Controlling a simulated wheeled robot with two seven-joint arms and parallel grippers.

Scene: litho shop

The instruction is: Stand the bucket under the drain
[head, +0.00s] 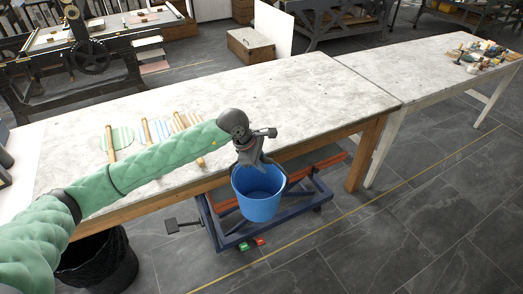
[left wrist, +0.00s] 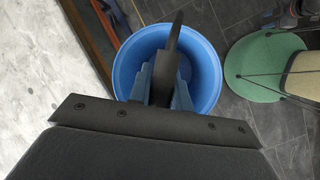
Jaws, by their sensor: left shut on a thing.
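The blue bucket (head: 259,194) is upright, in front of the near edge of the long stone-topped table (head: 290,95). I cannot make out a drain in either view.
A low dark blue wheeled frame (head: 224,240) with orange bars stands behind and below the bucket. A black bin (head: 98,262) is at the lower left. Wooden-handled tools (head: 146,131) lie on the table. The tiled floor (head: 400,240) at right is clear.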

